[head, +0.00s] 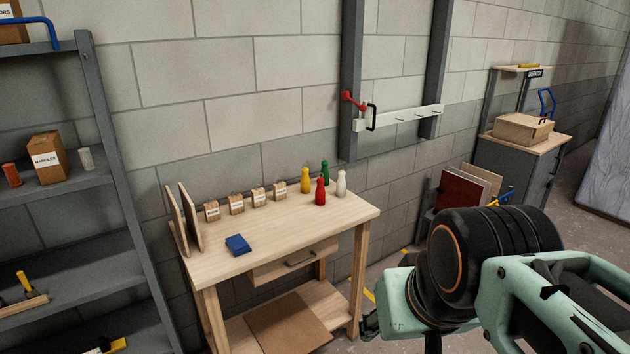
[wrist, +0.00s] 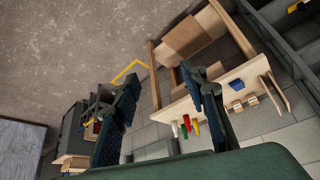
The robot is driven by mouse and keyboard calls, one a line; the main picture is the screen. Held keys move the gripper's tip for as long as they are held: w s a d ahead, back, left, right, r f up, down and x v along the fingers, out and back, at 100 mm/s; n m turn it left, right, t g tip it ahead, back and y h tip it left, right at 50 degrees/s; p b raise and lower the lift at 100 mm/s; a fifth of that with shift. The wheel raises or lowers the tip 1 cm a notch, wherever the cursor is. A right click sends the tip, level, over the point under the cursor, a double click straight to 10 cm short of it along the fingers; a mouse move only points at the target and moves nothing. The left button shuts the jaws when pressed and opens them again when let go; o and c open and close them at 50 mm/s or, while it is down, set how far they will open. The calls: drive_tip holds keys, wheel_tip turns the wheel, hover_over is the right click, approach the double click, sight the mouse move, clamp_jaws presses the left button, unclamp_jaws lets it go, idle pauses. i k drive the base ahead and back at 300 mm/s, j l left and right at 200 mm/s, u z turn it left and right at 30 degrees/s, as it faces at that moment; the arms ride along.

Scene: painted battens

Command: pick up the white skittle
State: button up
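The white skittle (head: 341,183) stands upright at the right end of the wooden workbench top (head: 270,238), near the back edge. A red skittle (head: 320,191), a green skittle (head: 325,172) and a yellow skittle (head: 305,180) stand close to its left. In the wrist view, the white skittle (wrist: 174,128) is small and distant, between the lines of my two fingers. My gripper (wrist: 161,78) is open and empty, its fingers wide apart. In the head view my arm is at the lower right, away from the bench, and the fingers are mostly hidden.
Several small boxes (head: 237,204) line the back of the bench. A blue block (head: 238,245) and upright boards (head: 190,218) are at its left. A rail (head: 400,117) is on the wall above. Grey shelving (head: 60,217) stands left. The bench's front right top is clear.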

sight(341, 184)
drive_tip(key=i+l+u, duration=0.5)
drive_tip(key=i+l, duration=1.45)
drive_tip(key=i+l+u, duration=0.1)
drive_tip(key=l, duration=0.25)
drive_tip(key=i+l+u, duration=0.1)
drive_tip(key=l, duration=0.25)
drive_tip(key=i+z, duration=0.1)
drive_tip(key=i, duration=0.25)
